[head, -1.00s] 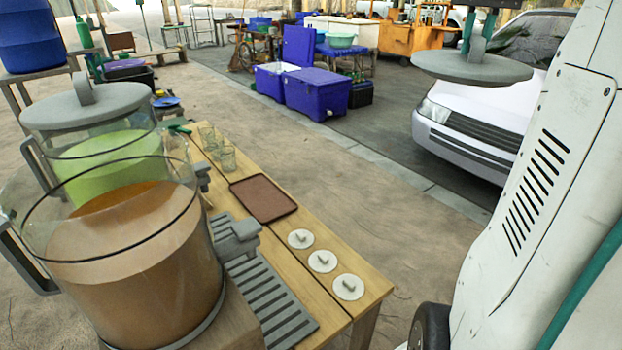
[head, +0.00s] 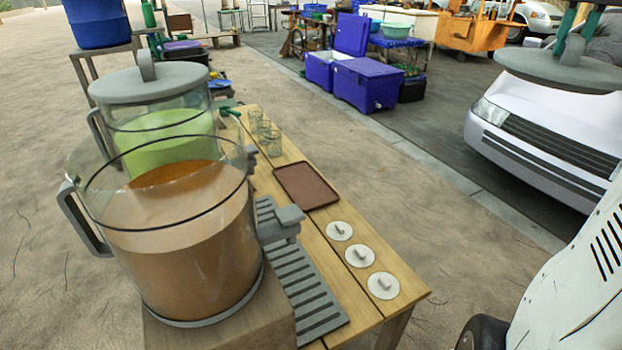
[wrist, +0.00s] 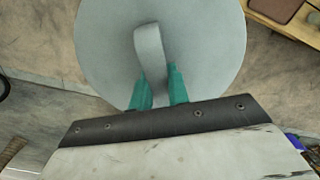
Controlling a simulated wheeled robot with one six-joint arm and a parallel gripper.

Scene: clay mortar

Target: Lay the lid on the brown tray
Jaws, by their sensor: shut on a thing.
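The grey round lid (head: 552,70) is in the air at the upper right of the head view, clear of the table. My gripper (head: 577,28), with green fingers, is shut on the lid's upright handle. In the wrist view, the fingers of my gripper (wrist: 160,84) stand on both sides of the grey handle, and the lid (wrist: 205,35) fills the top middle. The brown tray (head: 307,186) lies flat and empty on the wooden table, well left of and below the lid. A corner of the tray (wrist: 291,8) shows at the top right of the wrist view.
The open jug of brown drink (head: 180,240) and a lidded jug of green drink (head: 165,125) stand left of the tray. Several glasses (head: 268,140) stand behind it; white discs (head: 361,256) lie in front. A white car (head: 540,130) is at right.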

